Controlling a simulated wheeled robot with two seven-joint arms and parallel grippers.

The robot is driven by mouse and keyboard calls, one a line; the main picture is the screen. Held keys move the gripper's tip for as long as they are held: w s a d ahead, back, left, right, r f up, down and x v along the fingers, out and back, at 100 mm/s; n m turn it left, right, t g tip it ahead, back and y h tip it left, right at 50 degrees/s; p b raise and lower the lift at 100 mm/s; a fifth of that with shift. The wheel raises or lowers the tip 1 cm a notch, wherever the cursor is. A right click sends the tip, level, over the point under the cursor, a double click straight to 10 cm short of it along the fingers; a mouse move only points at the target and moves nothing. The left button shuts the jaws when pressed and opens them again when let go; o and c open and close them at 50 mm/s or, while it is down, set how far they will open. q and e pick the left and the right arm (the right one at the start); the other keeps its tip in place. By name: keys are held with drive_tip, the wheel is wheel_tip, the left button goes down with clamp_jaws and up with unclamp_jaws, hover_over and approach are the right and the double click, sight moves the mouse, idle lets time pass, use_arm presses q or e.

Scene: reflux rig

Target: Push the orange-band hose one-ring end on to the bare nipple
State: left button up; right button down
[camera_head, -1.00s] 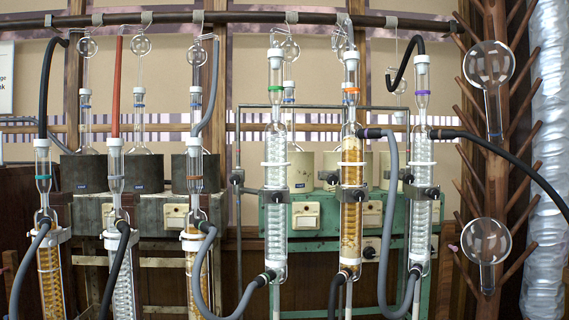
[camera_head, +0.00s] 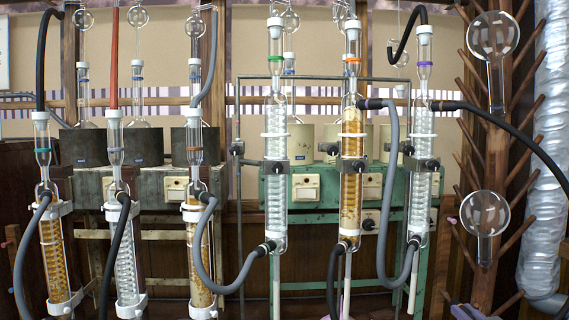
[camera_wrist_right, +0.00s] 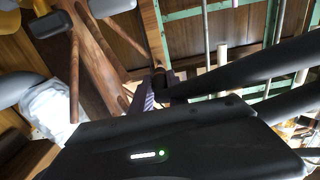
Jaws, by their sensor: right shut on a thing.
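A black hose (camera_head: 500,137) leaves the upper side of the right-hand condenser (camera_head: 420,190) and curves right out of the picture. In the right wrist view a black hose (camera_wrist_right: 245,70) runs to the tips of my right gripper (camera_wrist_right: 155,92), which is shut on it near its end. I cannot make out an orange band or ring on it. In the head view, dark parts at the lower right edge seem to be my right gripper (camera_head: 470,312), low and right of the condensers. I cannot pick out the bare nipple with certainty. My left gripper is out of view.
A wooden peg rack (camera_head: 500,180) with glass flasks and a silver duct (camera_head: 545,190) stand at the right. The orange-banded condenser (camera_head: 351,180) and the green-banded condenser (camera_head: 276,180) stand close together. Several hoses hang between the columns.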

drive_tip(key=shift+s, duration=0.55)
idle(0.4)
